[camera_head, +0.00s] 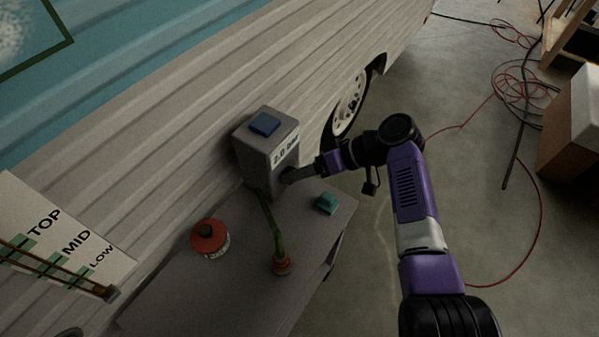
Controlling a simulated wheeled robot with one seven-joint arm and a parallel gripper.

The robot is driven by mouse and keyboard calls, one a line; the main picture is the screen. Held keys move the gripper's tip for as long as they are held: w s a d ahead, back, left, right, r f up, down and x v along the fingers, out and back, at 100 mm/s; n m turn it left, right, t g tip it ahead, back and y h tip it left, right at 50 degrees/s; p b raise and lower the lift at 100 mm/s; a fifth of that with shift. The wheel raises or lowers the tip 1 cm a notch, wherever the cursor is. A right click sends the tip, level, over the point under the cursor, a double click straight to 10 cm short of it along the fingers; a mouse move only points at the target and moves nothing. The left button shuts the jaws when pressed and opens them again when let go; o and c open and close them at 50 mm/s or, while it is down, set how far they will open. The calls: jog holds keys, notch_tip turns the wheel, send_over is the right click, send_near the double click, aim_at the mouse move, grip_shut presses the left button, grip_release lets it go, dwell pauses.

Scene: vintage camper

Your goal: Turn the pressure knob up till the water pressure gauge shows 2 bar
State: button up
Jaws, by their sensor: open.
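A grey box (256,160) with a blue pad on top stands at the back of a small grey table against the camper wall. Its white display (286,150) reads what looks like 2.0 bar. A dark round knob (288,175) is low on the box's right face, partly hidden by my gripper. My gripper (299,173) reaches in from the right, with its fingertips at the knob. The jaws are open; whether they touch the knob is too small to tell.
On the table (258,290) are a red-topped can (209,238), a green hose with a red end fitting (282,264) and a teal block (327,203). A TOP/MID/LOW board (75,220) is at left. Red hose (541,230) and a crate (570,150) lie right.

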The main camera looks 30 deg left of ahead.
jog(key=v, duration=0.7)
jog(key=shift+d+r, duration=0.15)
jog(key=shift+w, duration=0.1)
